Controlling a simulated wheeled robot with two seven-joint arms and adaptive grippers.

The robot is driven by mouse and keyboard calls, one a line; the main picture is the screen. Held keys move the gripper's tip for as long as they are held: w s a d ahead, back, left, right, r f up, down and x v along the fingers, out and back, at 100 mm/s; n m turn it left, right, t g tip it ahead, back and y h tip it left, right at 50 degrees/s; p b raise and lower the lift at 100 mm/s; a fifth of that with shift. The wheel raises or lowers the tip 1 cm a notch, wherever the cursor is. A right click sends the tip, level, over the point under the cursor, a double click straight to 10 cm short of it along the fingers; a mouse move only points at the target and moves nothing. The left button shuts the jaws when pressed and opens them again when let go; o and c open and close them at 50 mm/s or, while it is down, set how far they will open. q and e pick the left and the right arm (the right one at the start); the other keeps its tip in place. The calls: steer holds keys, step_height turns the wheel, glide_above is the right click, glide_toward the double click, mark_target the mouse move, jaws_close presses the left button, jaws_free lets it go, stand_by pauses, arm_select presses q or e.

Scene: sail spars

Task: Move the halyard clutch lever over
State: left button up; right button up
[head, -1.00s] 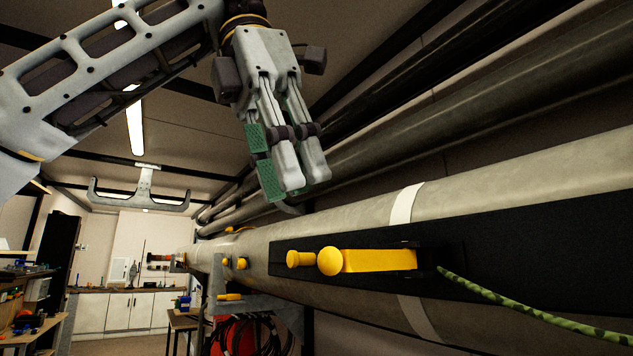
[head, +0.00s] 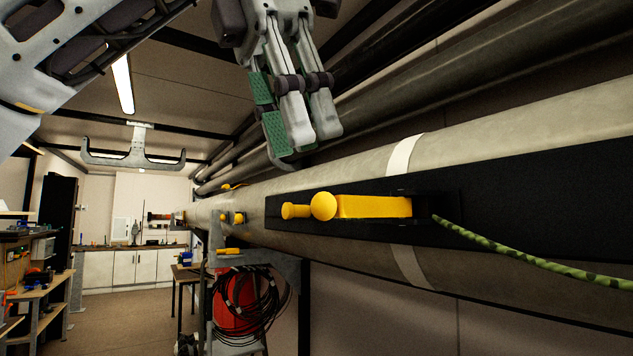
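The halyard clutch lever (head: 375,206) is a yellow bar with a round knob (head: 323,206) at its left end. It lies along a black plate (head: 520,225) on the side of a large grey spar (head: 520,135). A green patterned rope (head: 490,242) comes out at its right end. A smaller yellow knob (head: 294,211) sits just left of the round knob. My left gripper (head: 305,140) is above the knob, apart from it, fingers pointing down, with green pads on their left side. My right gripper is out of view.
Dark spars (head: 420,85) run along the wall behind and above my gripper. A bracket (head: 262,262) under the spar carries coiled black hoses (head: 240,310) in front of a red object. Workbenches (head: 40,290) stand at the left. The floor between is clear.

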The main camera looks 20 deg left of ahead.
mark_target(362, 207)
arm_select(q)
steer(key=shift+b+x, duration=0.95)
steer(key=shift+x, duration=2.5)
steer(key=shift+a, duration=0.1)
steer(key=c, duration=0.6)
